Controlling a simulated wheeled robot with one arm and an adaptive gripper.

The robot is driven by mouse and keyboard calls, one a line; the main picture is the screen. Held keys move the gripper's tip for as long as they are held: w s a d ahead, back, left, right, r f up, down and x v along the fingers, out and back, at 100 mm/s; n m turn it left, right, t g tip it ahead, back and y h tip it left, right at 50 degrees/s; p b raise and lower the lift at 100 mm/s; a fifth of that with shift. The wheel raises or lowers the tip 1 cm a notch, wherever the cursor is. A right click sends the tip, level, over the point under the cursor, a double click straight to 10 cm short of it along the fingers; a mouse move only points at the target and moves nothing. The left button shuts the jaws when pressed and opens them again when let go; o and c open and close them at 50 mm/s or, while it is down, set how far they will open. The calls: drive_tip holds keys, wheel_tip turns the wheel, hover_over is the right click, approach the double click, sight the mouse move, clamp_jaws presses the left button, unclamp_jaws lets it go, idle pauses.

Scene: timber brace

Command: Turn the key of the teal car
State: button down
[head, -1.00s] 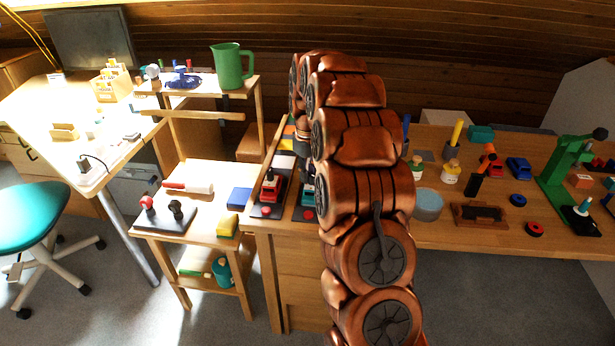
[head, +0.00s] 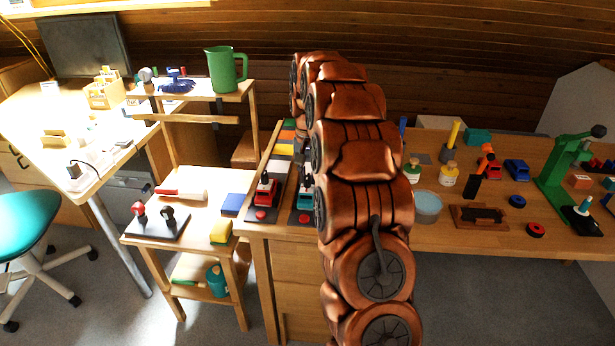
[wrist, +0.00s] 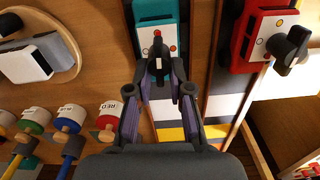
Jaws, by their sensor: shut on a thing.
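The teal car (wrist: 155,10) is at the top middle of the wrist view, with a white panel bearing a red dot and a black key (wrist: 158,66). My gripper (wrist: 160,80) is shut on the key, with one finger on each side of it. In the head view the teal car (head: 305,193) stands on a dark base beside the red car, partly hidden by my copper arm. My gripper cannot be made out clearly there.
The red car (wrist: 262,38) with its own black key (wrist: 290,46) is close on the right. A green press (head: 560,175) stands on the bench's right.

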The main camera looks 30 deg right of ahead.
drive_tip(key=shift+s+d+f+m, duration=0.1)
drive_tip(key=shift+m, duration=0.55)
drive_tip(key=shift+s+d+m, duration=0.1)
drive_tip(key=shift+m, duration=0.55)
drive_tip(key=shift+m+b, duration=0.3)
drive_tip(key=c, duration=1.1)
unclamp_jaws()
drive_tip(key=shift+r, duration=6.05)
